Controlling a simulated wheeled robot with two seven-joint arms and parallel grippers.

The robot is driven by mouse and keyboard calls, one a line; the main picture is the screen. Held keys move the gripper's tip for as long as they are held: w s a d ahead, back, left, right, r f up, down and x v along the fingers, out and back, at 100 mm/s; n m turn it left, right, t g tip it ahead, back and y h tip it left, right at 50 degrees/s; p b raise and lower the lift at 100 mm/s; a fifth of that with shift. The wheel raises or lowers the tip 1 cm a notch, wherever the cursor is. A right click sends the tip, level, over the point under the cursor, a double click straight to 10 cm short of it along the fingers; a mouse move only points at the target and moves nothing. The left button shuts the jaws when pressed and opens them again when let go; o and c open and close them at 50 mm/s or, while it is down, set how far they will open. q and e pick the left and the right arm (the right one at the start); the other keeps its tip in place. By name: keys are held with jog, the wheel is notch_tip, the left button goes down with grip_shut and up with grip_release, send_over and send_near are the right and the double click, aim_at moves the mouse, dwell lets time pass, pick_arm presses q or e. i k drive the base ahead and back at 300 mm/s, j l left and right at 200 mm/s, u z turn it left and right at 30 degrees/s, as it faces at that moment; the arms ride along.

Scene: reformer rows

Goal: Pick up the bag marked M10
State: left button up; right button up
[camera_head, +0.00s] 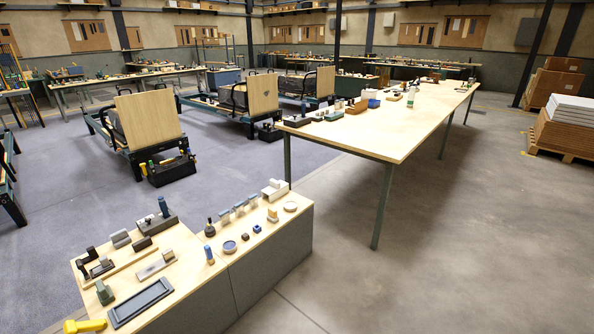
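I cannot make out a bag marked M10; no label is readable at this size. On the low near bench (205,264), a row of small grey-blue upright pieces (238,208) stands towards the back; I cannot tell whether any is a bag. A small tan-topped item (272,215) and a blue-rimmed round dish (229,247) are in front of them. Neither of my grippers is in view.
A dark tray (141,303) and a yellow-handled item (84,326) lie at the near bench's front left. A long wooden table (415,125) with small items runs to the back right. Reformers (150,118) stand on blue carpet.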

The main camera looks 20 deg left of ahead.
aim_at(224, 217)
jog(key=i+u, duration=0.1)
jog(key=i, duration=0.75)
jog(key=i+l+u, duration=0.1)
jog(key=i, duration=0.7)
jog(key=i+l, duration=0.05)
